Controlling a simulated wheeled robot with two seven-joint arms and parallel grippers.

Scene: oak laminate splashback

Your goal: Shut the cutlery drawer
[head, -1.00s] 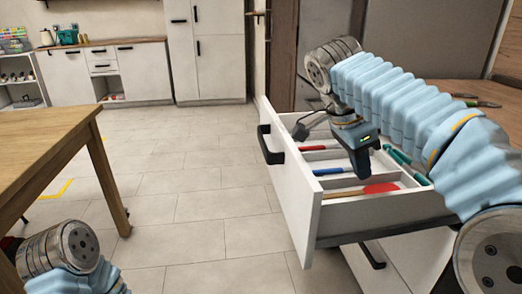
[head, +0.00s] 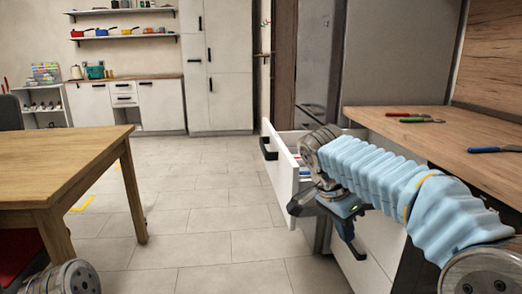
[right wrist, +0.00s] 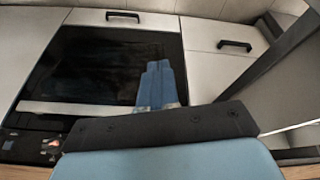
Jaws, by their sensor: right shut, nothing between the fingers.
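The cutlery drawer (head: 281,172) stands pulled out from under the worktop at the right of the head view. Its white front carries a black handle (head: 268,146). My right arm covers much of its inside, and only a little of the contents shows. My right gripper (head: 354,248) is shut and empty, pointing down on the near side of the drawer, in front of the lower white unit. Its closed blue fingers also show in the right wrist view (right wrist: 159,84). I cannot tell whether it touches the drawer. My left gripper is out of view; only part of my left arm shows.
The wooden worktop (head: 450,135) at right holds red- and green-handled tools (head: 420,120) and a blue-handled one (head: 495,149). A wooden table (head: 75,155) stands at left. The tiled floor between is clear. The right wrist view shows a dark glossy panel (right wrist: 100,65).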

